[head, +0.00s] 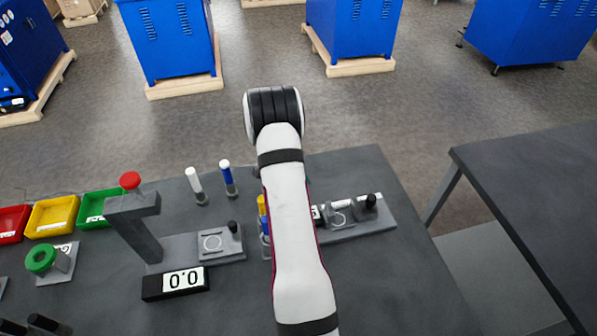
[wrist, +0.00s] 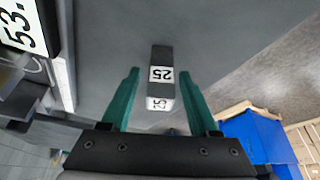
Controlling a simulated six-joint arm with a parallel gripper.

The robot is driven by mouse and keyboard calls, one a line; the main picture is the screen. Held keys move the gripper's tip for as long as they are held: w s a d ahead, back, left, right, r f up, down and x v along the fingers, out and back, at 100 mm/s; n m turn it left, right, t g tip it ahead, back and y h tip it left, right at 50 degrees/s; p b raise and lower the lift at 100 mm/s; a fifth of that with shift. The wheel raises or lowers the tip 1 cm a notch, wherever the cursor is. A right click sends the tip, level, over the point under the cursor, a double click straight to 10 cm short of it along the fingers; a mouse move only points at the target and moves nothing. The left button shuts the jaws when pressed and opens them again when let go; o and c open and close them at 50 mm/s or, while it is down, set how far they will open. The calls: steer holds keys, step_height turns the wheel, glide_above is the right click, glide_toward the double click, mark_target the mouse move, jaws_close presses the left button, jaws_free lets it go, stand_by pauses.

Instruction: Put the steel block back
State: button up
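In the wrist view a dark grey block (wrist: 161,56) with white labels reading 25 stands on the grey table top; I take it for the steel block. My gripper (wrist: 159,74) is open, with its green fingers on either side of the block in the picture. A gap shows between the block and each finger. I cannot tell how far the fingertips are above or short of it. In the head view my arm hides the gripper, and I cannot make out the block.
Another fixture (head: 345,213) lies right. Red, yellow and green bins (head: 100,208) are far left. The table's right front is clear.

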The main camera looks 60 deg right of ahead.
steer(key=v, duration=1.2)
steer(key=a+r+n+t+y, duration=0.1)
steer(key=a+r+n, duration=0.25)
steer(key=a, duration=0.55)
steer(key=a+r+n, duration=0.2)
steer(key=a+r, duration=0.3)
steer(key=a, duration=0.4)
steer(key=s+a+n+y, duration=0.2)
steer(key=s+a+n, duration=0.3)
steer(key=s+a, duration=0.3)
steer(key=s+a+r+n+y, duration=0.1)
steer(key=s+a+n, duration=0.5)
steer(key=a, duration=0.9)
steer(key=s+y, duration=0.1)
steer(key=s, duration=0.2)
steer(key=shift+a+y, duration=0.4)
